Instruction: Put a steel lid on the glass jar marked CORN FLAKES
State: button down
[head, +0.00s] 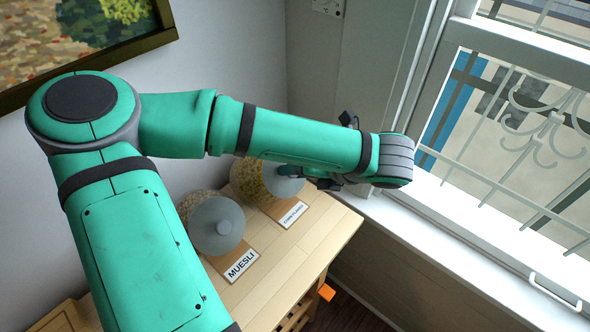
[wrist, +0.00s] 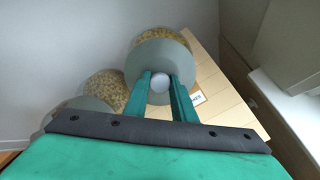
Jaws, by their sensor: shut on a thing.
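My gripper (wrist: 161,85) is shut on the round knob of a grey steel lid (wrist: 160,57) in the wrist view. The lid also shows in the head view (head: 283,187), partly hidden by my arm. The CORN FLAKES jar (head: 247,181) stands on the wooden top, with flakes inside and a small label (head: 294,213) in front. It also shows beyond the lid in the wrist view (wrist: 163,34). The held lid covers part of its mouth from both views and looks off-centre. I cannot tell whether lid and jar touch.
The wooden top (head: 290,262) is clear in front. A window sill (head: 440,235) is close on the right.

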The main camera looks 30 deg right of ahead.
jog(key=shift+w+a, duration=0.15)
jog(key=shift+w, duration=0.05)
jog(key=shift+s, duration=0.2)
jog(key=shift+w+a+f, duration=0.1)
jog(key=shift+w+a, duration=0.05)
jog(key=shift+a, duration=0.1)
jog(key=shift+w+d+f, duration=0.15)
jog(key=shift+f, duration=0.05)
jog(key=shift+w+f, duration=0.1)
jog(key=shift+f, duration=0.05)
jog(key=shift+w+f, duration=0.15)
jog(key=shift+w, duration=0.1)
dwell(0.3)
